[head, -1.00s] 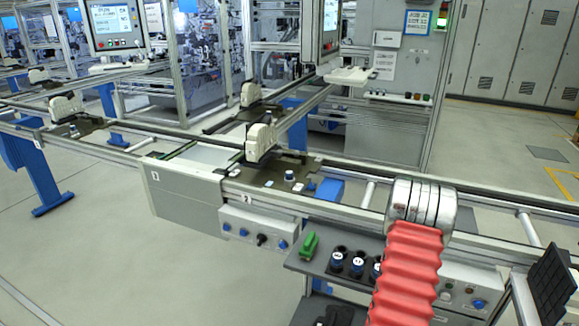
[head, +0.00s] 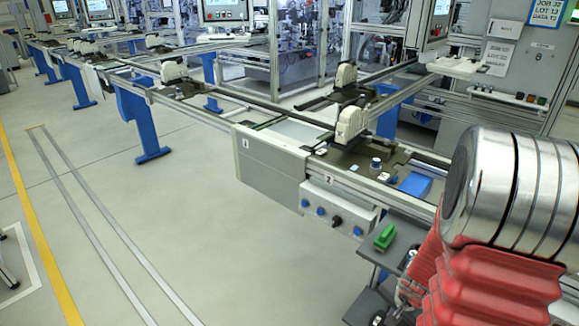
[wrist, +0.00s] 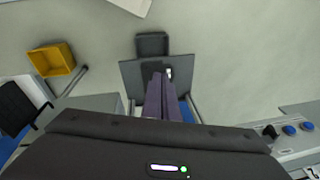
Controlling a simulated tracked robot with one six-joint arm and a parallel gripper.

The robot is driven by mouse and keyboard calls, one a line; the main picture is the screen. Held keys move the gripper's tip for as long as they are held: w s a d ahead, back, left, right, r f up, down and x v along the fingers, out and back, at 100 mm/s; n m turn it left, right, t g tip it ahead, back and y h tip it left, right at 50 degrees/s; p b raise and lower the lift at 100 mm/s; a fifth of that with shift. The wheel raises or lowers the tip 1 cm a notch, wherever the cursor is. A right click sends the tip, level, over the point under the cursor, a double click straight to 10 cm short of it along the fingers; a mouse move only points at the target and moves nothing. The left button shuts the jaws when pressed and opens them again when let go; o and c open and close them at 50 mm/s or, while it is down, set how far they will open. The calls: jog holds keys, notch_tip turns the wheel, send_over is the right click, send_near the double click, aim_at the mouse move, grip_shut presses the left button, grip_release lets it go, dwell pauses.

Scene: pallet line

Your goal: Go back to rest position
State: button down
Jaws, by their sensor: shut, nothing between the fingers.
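My gripper (wrist: 160,85) shows in the wrist view with its two long fingers together, shut and empty. It points over a grey shelf (wrist: 130,77) with a dark box (wrist: 152,43) beyond it. In the head view my arm, with its red bellows and silver joint, fills the lower right; the gripper itself is not seen there. The arm hides part of the line behind it.
A conveyor line with pallets carrying cream parts (head: 350,122) runs across the head view. A green part (head: 385,236) lies on a dark shelf beside my arm. A yellow bin (wrist: 52,60) stands on the floor.

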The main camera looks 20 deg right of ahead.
jog(key=s+a+r+n+t, duration=0.1)
jog(key=a+r+n, duration=0.6)
jog(key=a+r, duration=0.6)
jog(key=s+a+r+n+t+y, duration=0.1)
jog(key=a+r+n+t, duration=0.1)
jog(key=a+r+n, duration=0.5)
jog(key=a+r, duration=0.6)
jog(key=r, duration=0.3)
jog(key=shift+r, duration=0.15)
jog(key=shift+s, duration=0.1)
